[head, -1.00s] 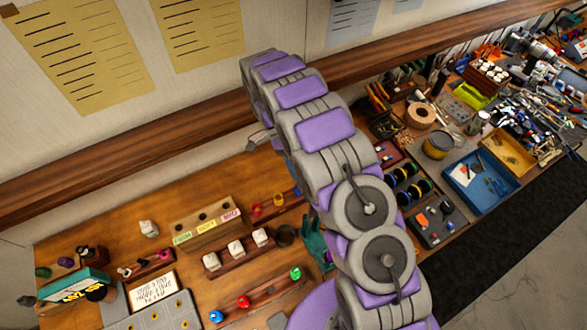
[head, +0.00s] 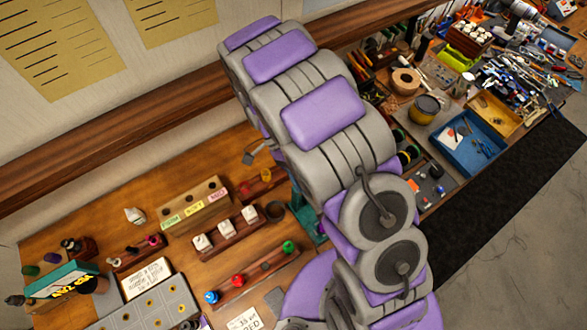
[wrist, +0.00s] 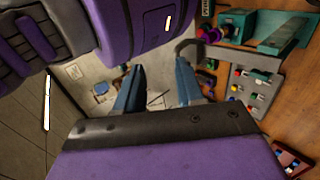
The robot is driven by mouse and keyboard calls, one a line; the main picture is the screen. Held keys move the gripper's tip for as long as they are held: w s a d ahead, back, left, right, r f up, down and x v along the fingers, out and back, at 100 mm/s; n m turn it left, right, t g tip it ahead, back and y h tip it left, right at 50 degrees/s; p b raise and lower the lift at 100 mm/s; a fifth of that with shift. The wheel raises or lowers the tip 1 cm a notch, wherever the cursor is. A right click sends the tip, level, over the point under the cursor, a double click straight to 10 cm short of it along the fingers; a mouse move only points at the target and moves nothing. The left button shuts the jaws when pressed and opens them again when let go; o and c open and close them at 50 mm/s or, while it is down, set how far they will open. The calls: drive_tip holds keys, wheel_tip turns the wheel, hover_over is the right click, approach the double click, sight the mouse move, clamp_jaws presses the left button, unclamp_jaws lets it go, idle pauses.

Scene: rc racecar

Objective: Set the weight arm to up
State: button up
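I cannot clearly make out the weight arm in either view. My gripper (wrist: 158,88) shows in the wrist view as two blue fingers, spread apart with nothing between them. A teal device with a long bar (wrist: 282,34) is at the upper right of that view; I cannot tell if it is the weight arm. In the head view my purple and grey arm crosses the middle and hides much of the bench. A teal part (head: 308,215) shows just left of my arm, partly covered. My gripper's opening is hidden in the head view.
A grey panel with coloured knobs (wrist: 252,92) lies right of my fingers. The wooden bench holds a labelled block (head: 195,207), a rack of white cubes (head: 228,234), a rail with coloured knobs (head: 255,275) and a blue tray (head: 468,148). A wooden ledge (head: 100,150) runs behind.

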drive_tip(key=shift+s+d+r, duration=0.15)
drive_tip(key=shift+s+d, duration=0.75)
drive_tip(key=shift+s, duration=0.1)
drive_tip(key=shift+a, duration=0.1)
drive_tip(key=w+d+r+t+y+b, duration=0.1)
drive_tip(key=w+r+t+y, duration=0.35)
drive_tip(key=r, duration=0.55)
drive_tip(key=shift+t+h, duration=0.25)
drive_tip(key=shift+t, duration=0.2)
drive_tip(key=shift+s+p+x, duration=0.15)
drive_tip(key=shift+p+x, duration=0.4)
drive_tip(key=shift+x, duration=3.7)
drive_tip(key=shift+s+p+x, duration=0.15)
drive_tip(key=shift+p+x, duration=0.35)
drive_tip(key=shift+x, duration=3.8)
drive_tip(key=shift+d+r, duration=0.1)
clamp_jaws()
